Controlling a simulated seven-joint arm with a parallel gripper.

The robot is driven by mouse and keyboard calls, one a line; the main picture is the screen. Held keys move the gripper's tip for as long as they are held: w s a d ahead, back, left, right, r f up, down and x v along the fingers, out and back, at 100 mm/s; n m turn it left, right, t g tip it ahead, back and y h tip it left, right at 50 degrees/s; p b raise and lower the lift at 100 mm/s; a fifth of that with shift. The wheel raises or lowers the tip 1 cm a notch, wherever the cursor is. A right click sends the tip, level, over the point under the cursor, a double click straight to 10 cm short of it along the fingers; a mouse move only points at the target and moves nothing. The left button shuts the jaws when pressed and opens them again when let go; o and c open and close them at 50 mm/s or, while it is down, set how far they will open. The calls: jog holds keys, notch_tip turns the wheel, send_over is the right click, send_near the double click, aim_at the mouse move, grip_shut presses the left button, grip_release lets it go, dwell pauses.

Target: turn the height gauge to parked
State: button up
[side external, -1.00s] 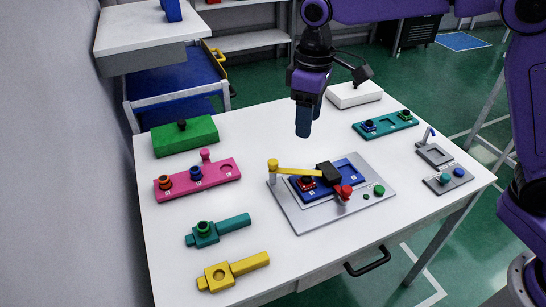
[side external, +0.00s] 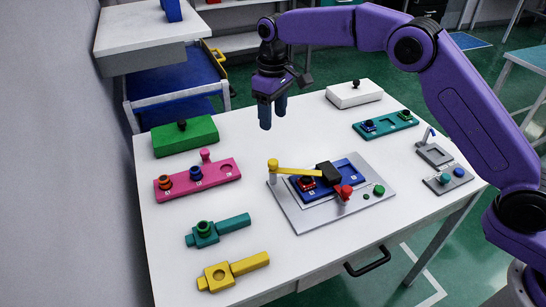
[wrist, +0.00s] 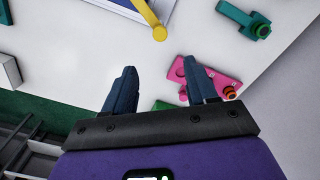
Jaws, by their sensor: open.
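The yellow post top also shows in the wrist view (wrist: 159,33). My gripper (side external: 273,115) is open and empty, fingers down, above the table and behind the post. In the wrist view my gripper (wrist: 159,75) shows its two fingers well apart with nothing between them.
A green box (side external: 185,138) and a pink fixture (side external: 215,175) stand left, with teal (side external: 205,235) and yellow (side external: 218,277) holders in front. A red knob (side external: 346,191) is on the plate. A white box (side external: 354,95) and a teal fixture (side external: 385,125) stand back right.

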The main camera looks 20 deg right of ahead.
aim_at(273, 161)
notch_tip(273, 161, down, 14)
jog(key=shift+f, duration=0.2)
dwell(0.4)
grip_shut()
